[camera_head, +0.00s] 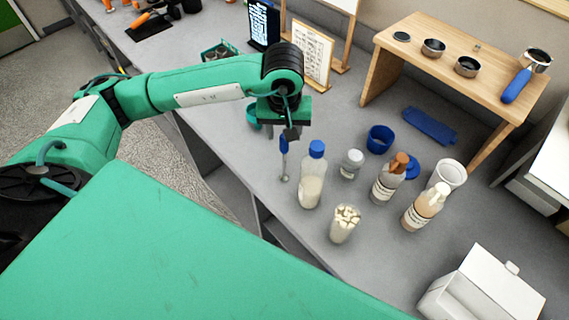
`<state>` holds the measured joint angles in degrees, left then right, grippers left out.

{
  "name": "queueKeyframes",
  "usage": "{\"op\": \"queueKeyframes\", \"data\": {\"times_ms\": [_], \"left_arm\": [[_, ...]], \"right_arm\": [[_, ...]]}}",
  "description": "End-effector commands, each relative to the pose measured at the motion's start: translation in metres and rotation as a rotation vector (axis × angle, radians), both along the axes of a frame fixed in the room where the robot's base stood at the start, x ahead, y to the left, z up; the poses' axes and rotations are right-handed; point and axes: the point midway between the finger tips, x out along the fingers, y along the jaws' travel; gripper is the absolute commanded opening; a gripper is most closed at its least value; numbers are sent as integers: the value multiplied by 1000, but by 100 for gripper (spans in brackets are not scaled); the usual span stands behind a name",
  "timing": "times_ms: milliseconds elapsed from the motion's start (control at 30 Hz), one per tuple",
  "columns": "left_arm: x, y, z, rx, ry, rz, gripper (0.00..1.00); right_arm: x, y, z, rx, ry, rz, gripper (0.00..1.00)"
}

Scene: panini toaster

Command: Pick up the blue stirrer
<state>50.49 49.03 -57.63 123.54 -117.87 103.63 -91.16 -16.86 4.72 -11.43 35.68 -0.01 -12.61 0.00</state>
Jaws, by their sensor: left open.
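The blue stirrer (284,146) stands roughly upright on the grey counter, with its blue handle up and a thin metal shaft below. It is left of a clear bottle with a blue cap (312,175). My left gripper (291,132) points down at the top of the stirrer, with its fingers at or just beside the blue handle. It is open. I cannot tell whether the handle lies between the fingers or in front of them. My right gripper is not in view.
A glass of pale sticks (344,224), a small jar (351,163), a blue cup (380,138) and two pump bottles (389,178) stand to the right. A wooden riser (392,38) stands behind. A green caddy (219,50) and framed signs (311,52) stand beyond my gripper.

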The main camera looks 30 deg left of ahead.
Motion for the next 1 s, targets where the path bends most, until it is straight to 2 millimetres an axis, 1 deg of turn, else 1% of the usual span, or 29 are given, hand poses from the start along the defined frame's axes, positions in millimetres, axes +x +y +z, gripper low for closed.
{"op": "queueKeyframes", "data": {"times_ms": [33,100,267,300,433,533,700,767,800,933,967,1000], "left_arm": [[0,1,-1,1,4,1,47],[1,1,-7,0,6,1,47],[3,3,-25,1,5,0,47],[4,3,-32,1,6,0,47],[6,3,-45,-1,4,1,47],[6,3,-49,-1,2,0,47],[7,3,-49,0,1,0,47],[7,3,-49,0,1,0,37],[7,3,-49,0,1,0,29],[7,3,-49,0,1,0,4],[7,3,-49,0,1,0,0],[7,3,-49,0,1,0,0]], "right_arm": [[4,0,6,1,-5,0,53],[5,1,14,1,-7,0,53],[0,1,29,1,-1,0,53],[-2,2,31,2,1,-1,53],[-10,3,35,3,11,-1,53],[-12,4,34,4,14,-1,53],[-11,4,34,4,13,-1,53],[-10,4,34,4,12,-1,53],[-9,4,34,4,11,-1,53],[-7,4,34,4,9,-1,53],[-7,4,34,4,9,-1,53],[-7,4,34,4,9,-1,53]]}}
